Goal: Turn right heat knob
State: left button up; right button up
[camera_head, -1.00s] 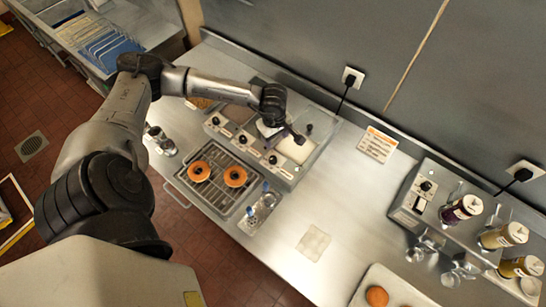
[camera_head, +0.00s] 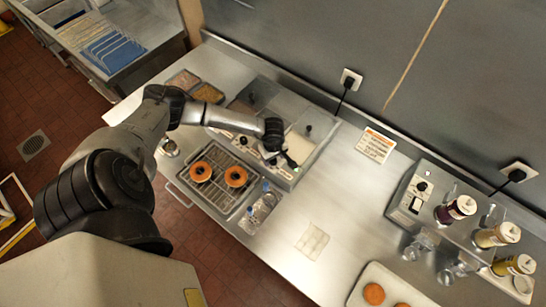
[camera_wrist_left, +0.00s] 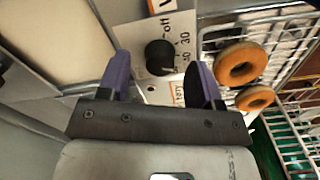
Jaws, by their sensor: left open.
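The right heat knob (camera_wrist_left: 160,57) is black and round on a white dial plate marked "off" and with numbers in the left wrist view. In the head view it is on the front panel of the glaze warmer (camera_head: 290,180), small and close to my gripper. My left gripper (camera_head: 284,158) is at the warmer's right front. In the left wrist view its two purple-grey fingers stand apart, one on each side of the knob, with nothing held. I cannot tell whether either finger touches the knob. My right gripper is not in view.
A wire rack (camera_head: 222,198) in front of the warmer holds two orange-brown donuts (camera_head: 236,176). A clear lid with a black handle (camera_head: 308,127) covers the warmer's right well. A dispenser unit with bottles (camera_head: 457,208) stands at the right. The middle counter is mostly clear.

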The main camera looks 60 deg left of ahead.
pick_arm(q)
jog(key=shift+f, duration=0.65)
jog(key=shift+c, duration=0.4)
jog(key=c, duration=0.8)
jog(key=shift+c, duration=0.2)
